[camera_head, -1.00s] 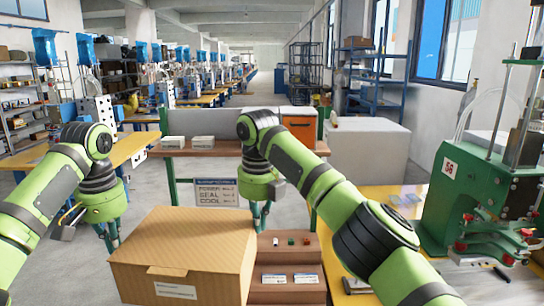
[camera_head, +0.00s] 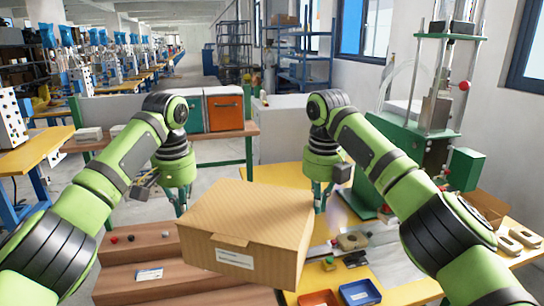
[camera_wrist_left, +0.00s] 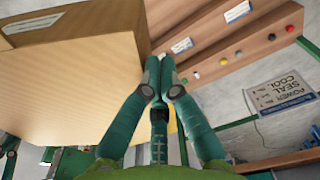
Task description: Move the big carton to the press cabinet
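The big carton (camera_head: 245,215) is a closed brown box with a white label on its front, slightly tilted in the head view. It is between my two grippers, over the gap between the brown stepped stand and the yellow table. My left gripper (camera_head: 181,205) is at its left side; in the left wrist view its fingertips (camera_wrist_left: 160,72) are together beside the carton wall (camera_wrist_left: 85,85). My right gripper (camera_head: 322,205) is at its right side, fingertips partly hidden. A pale grey cabinet-like block (camera_head: 278,135) stands behind; I cannot tell if it is the press cabinet.
The brown stepped stand (camera_head: 135,285) with coloured buttons is at left. The yellow table (camera_head: 400,292) holds red and blue trays (camera_head: 320,299) and small parts. A green press machine (camera_head: 420,140) stands at right. A bench with an orange box (camera_head: 224,113) is behind.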

